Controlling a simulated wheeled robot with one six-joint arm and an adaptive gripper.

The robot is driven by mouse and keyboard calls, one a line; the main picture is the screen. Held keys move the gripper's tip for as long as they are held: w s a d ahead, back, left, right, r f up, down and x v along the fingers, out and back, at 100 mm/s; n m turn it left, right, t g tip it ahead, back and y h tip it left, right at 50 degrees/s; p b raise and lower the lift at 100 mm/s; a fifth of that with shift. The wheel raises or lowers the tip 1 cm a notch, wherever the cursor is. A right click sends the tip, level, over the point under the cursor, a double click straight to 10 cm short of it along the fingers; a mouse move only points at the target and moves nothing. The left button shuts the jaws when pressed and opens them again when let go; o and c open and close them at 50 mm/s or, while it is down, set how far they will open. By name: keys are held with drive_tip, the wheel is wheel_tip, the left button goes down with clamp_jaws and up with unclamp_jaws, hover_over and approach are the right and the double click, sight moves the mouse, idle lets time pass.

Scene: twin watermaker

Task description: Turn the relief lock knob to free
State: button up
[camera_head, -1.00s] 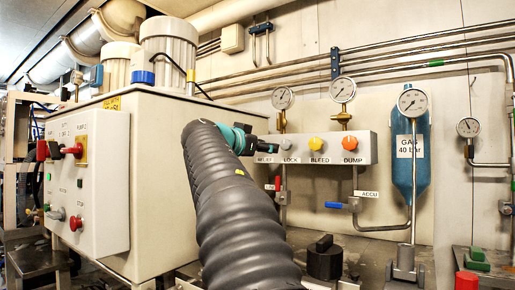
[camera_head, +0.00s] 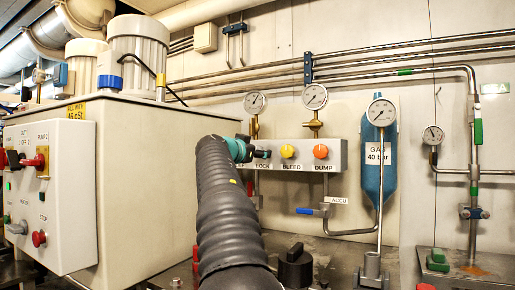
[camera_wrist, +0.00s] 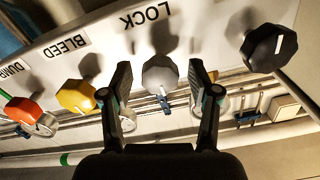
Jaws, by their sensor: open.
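The grey faceted lock knob (camera_wrist: 160,75) sits under the label LOCK in the wrist view, where the panel appears upside down. My gripper (camera_wrist: 159,66) is open, with one black finger on each side of this knob. A gap shows between each finger and the knob, though depth is hard to judge.
A yellow BLEED knob (camera_wrist: 76,96) and an orange DUMP knob (camera_wrist: 24,111) are on one side of the lock knob. A black knob (camera_wrist: 268,48) is on the other. In the head view, gauges (camera_head: 315,97) stand above the panel and a blue gas bottle (camera_head: 372,160) to its right.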

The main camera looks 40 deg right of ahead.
drive_tip(key=shift+d, duration=0.25)
drive_tip(key=c, duration=1.2)
drive_tip(key=shift+o, duration=0.2)
